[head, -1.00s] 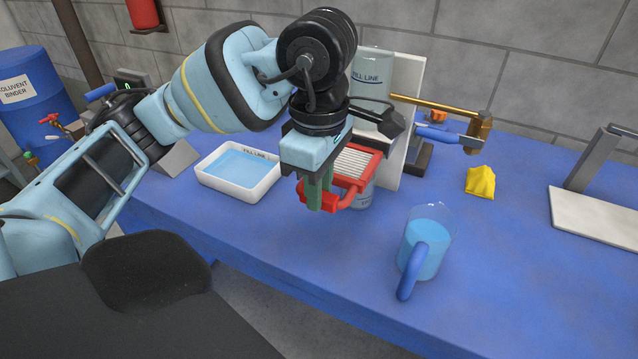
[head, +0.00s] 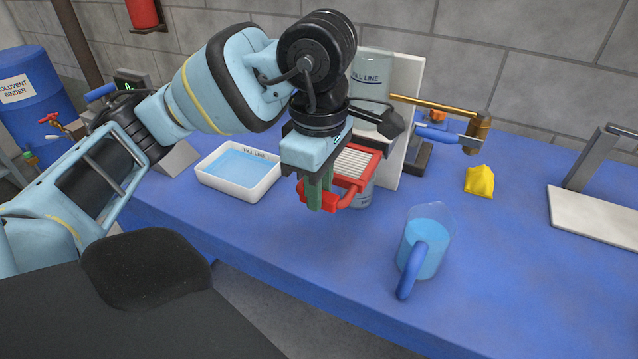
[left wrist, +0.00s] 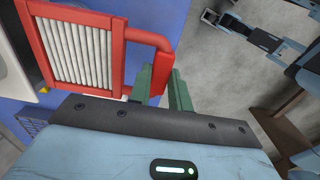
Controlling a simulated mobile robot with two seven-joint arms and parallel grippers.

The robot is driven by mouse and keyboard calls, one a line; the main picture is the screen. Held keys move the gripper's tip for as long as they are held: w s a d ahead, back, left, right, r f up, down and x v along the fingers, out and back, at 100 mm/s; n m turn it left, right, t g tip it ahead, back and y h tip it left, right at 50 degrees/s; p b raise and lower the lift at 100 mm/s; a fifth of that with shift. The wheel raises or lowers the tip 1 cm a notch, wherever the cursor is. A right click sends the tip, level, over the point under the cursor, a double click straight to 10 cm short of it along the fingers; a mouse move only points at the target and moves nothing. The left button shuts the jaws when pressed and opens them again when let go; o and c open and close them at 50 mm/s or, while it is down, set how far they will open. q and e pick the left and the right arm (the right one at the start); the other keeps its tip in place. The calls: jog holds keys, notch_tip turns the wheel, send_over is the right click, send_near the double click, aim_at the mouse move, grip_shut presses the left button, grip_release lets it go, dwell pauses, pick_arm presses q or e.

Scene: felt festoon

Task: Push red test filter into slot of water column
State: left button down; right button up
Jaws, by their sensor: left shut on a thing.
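The red test filter (head: 355,164) has a red frame with white pleats and a red loop handle. My left gripper (head: 318,194) has its green fingers shut on that handle, in front of the water column (head: 372,82). The column is a clear cylinder marked with a fill line, against a white back panel. The filter lies roughly flat at the column's lower part; the slot and how deep the filter sits in it are hidden by my gripper and the filter. The filter (left wrist: 85,48) and gripper (left wrist: 168,88) also show in the left wrist view. My right gripper is not seen.
A white tray of blue liquid (head: 274,183) stands left of the column. A jug of blue liquid (head: 428,240) stands near the front edge. A yellow cloth (head: 479,181), a brass-coloured tap arm (head: 440,106) and a white-based stand (head: 600,215) are to the right. The table between them is clear.

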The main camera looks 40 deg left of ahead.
aim_at(344, 160)
pick_arm(q)
jog(key=shift+w+a, duration=0.35)
jog(key=shift+w, duration=1.1)
jog(key=shift+w+a, duration=0.3)
jog(key=shift+w, duration=1.2)
jog(key=shift+w+a, duration=0.35)
jog(key=shift+w, duration=1.1)
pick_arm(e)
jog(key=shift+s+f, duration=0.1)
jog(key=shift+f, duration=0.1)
pick_arm(q)
jog(key=c, duration=1.2)
grip_release()
jog(key=shift+r+p, duration=0.85)
jog(key=shift+r, duration=3.1)
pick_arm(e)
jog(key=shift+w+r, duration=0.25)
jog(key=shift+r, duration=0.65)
pick_arm(q)
jog(key=shift+r, duration=0.1)
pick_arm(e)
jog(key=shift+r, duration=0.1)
